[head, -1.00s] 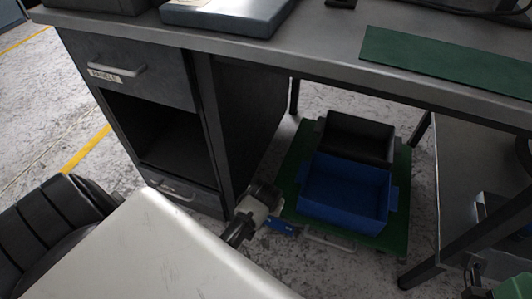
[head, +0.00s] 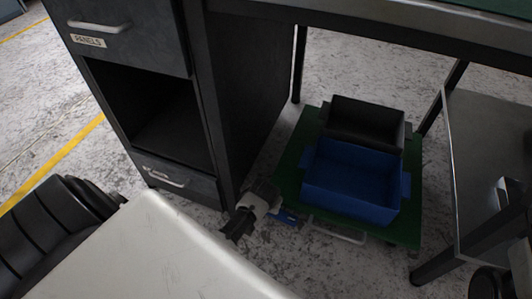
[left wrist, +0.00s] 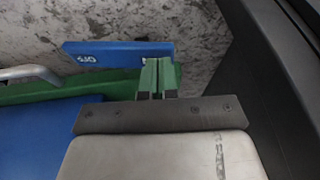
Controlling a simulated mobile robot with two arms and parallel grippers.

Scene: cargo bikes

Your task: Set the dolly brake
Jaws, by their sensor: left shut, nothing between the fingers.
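The dolly is a low green platform (head: 289,183) on the floor under the bench, with a pale bar handle (head: 337,233) at its front. A small blue plate (head: 287,216) sticks out at its front left corner. In the left wrist view this blue plate (left wrist: 105,51) has white lettering, partly covered, and lies beside the green dolly edge (left wrist: 60,92). My left gripper (left wrist: 157,66) is shut and empty, its green fingertips overlapping the right end of the plate. I cannot tell whether they touch it. In the head view its fingertips are hidden.
A blue bin (head: 350,190) and a black bin (head: 364,127) stand on the dolly. A dark drawer cabinet (head: 255,95) is close on its left. A bench leg and grey shelf (head: 485,150) stand on its right. Speckled floor lies in front.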

